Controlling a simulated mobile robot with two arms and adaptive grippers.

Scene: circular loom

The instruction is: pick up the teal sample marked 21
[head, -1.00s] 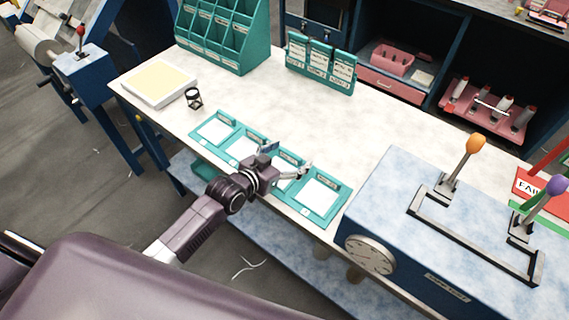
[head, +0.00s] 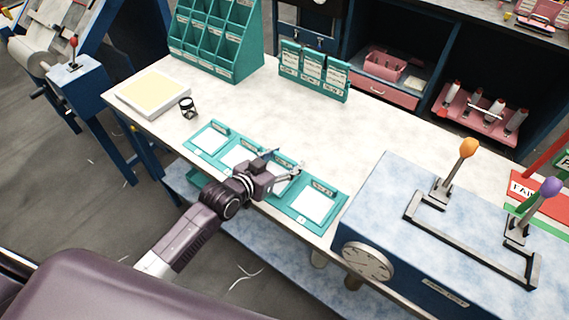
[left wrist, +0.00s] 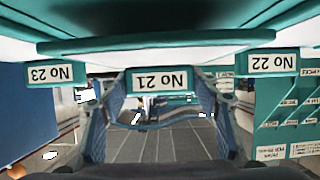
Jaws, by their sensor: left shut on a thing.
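The teal sample marked 21 shows in the left wrist view by its label (left wrist: 160,80), upside down between my fingers. My left gripper (head: 283,162) is shut on it, over the row of teal samples on the bench. In the left wrist view my left gripper's fingers (left wrist: 157,112) stand on both sides of the label. Samples marked 23 (left wrist: 44,74) and 22 (left wrist: 272,63) flank it. In the head view my gripper hides most of sample 21. I cannot tell whether it is clear of the bench. My right gripper is not in view.
A blue machine (head: 450,235) with two levers stands at the right on the bench. The middle of the bench is bare.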

